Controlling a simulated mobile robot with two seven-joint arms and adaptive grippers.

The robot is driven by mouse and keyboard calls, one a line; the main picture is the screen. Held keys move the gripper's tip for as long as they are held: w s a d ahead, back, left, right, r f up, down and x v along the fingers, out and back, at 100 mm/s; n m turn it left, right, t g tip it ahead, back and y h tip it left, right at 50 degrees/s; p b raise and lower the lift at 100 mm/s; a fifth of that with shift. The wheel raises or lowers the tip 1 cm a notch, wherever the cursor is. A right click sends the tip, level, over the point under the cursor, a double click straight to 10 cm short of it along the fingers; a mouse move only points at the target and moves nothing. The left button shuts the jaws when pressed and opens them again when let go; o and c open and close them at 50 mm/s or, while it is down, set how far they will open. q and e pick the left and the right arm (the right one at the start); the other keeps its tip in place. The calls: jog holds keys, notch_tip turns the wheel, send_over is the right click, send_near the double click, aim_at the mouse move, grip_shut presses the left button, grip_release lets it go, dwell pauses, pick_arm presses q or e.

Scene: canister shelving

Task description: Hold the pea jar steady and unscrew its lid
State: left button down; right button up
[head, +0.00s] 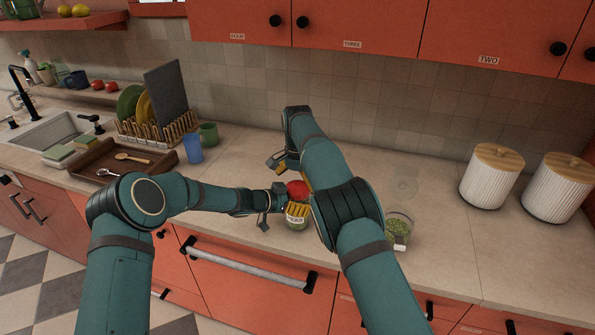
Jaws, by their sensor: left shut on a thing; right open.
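The pea jar (295,221) is a small glass jar with a label that seems to read PEAS. It stands on the counter near the front edge, partly covered by my grippers. Its red lid (298,189) is on top. My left gripper (284,207) comes in from the left and is shut on the jar's body. My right gripper (291,172) is open just above and behind the red lid. One finger shows to the lid's upper left; my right forearm hides part of the other side. I cannot tell whether it touches the lid.
A glass container of green peas (399,226) stands to the right, close to my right arm. A faint clear glass (403,182) is behind it. Two white canisters (492,180) stand further right. A wooden tray (160,167), blue cup (194,148) and dish rack (158,131) are left.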

jog(key=shift+f, duration=1.25)
jog(key=c, duration=1.3)
jog(key=n, duration=0.3)
jog(key=shift+n, duration=0.3)
jog(key=o, duration=1.3)
jog(key=shift+r, duration=0.1)
